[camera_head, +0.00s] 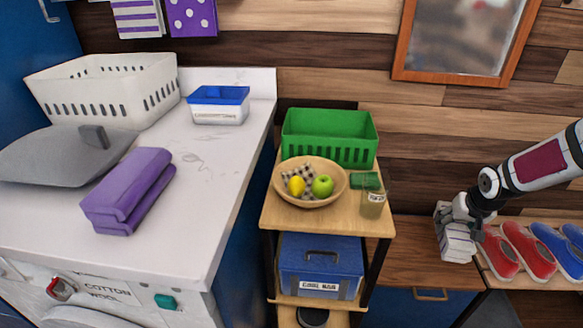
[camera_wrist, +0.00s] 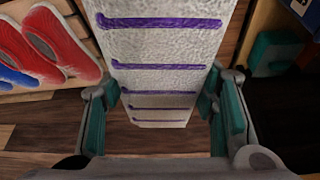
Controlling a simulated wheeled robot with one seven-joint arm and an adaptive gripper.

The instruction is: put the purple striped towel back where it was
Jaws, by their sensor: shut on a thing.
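My gripper (camera_head: 462,215) is at the right in the head view, shut on a white towel with purple stripes (camera_head: 457,245). The towel hangs below the fingers, beside the shoes. In the wrist view the towel (camera_wrist: 160,55) fills the middle between the two teal-padded fingers, its purple stripes running across. A similar white cloth with purple stripes (camera_head: 137,18) hangs on the wall at the upper left, next to a purple dotted cloth (camera_head: 192,16). A folded plain purple towel (camera_head: 128,188) lies on the white counter (camera_head: 215,165).
A wooden cart (camera_head: 325,222) holds a green basket (camera_head: 330,140), a fruit bowl (camera_head: 310,187) and a blue box (camera_head: 320,265). Red shoes (camera_head: 520,248) and blue shoes sit on a rack at the right.

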